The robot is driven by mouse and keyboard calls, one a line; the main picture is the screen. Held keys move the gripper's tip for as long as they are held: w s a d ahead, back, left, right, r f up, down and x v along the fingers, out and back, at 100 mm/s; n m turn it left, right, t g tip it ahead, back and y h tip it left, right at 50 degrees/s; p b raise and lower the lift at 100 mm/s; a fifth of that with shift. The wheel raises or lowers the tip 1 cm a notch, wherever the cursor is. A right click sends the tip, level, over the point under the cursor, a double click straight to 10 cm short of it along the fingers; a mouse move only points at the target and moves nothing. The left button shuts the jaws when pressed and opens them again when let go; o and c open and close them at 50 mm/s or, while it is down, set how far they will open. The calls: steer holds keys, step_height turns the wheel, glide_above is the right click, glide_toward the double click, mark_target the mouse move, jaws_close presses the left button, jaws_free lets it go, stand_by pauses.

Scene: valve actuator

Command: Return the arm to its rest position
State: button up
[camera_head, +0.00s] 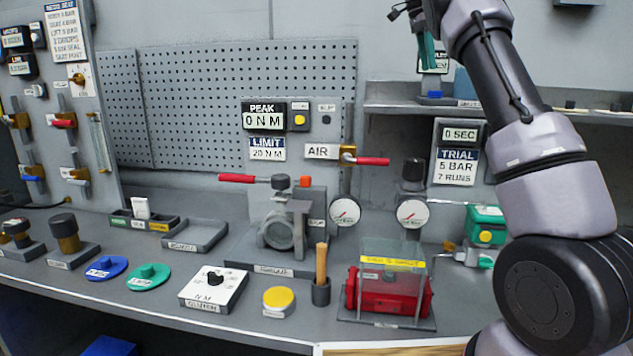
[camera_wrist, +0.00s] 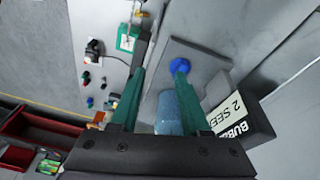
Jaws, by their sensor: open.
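My arm (camera_head: 540,150) reaches up along the right side of the head view, with the elbow low and the wrist at the top edge. My gripper (camera_wrist: 160,75) shows two green fingers spread apart, with nothing held between them.
The wall shelf (camera_head: 395,108) runs behind my arm. A bubble display (camera_wrist: 240,110) is close to the right finger in the wrist view. Below are a valve (camera_head: 285,225), red levers, two gauges, a red actuator under a clear guard (camera_head: 392,262) and a green box (camera_head: 485,222).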

steer(key=s+d+r+n+t+y, duration=0.1)
steer(key=s+d+n+t+y, duration=0.15)
steer(key=s+n, duration=0.95)
steer(key=s+a+f+t, duration=0.1)
steer(key=s+a+f, duration=0.2)
steer(key=s, duration=0.5)
steer(key=s+a+f+t+y, duration=0.1)
steer(key=s+a+f+t, duration=0.1)
steer(key=s+f, duration=0.4)
steer(key=s+a+f+n+t+y, duration=0.1)
steer(key=s+a+f, duration=0.3)
steer(key=s, duration=0.7)
steer(key=shift+s+a+f+t, duration=0.15)
steer(key=shift+s+a+t, duration=0.15)
steer(key=shift+a+t, duration=0.35)
steer(key=shift+d, duration=0.1)
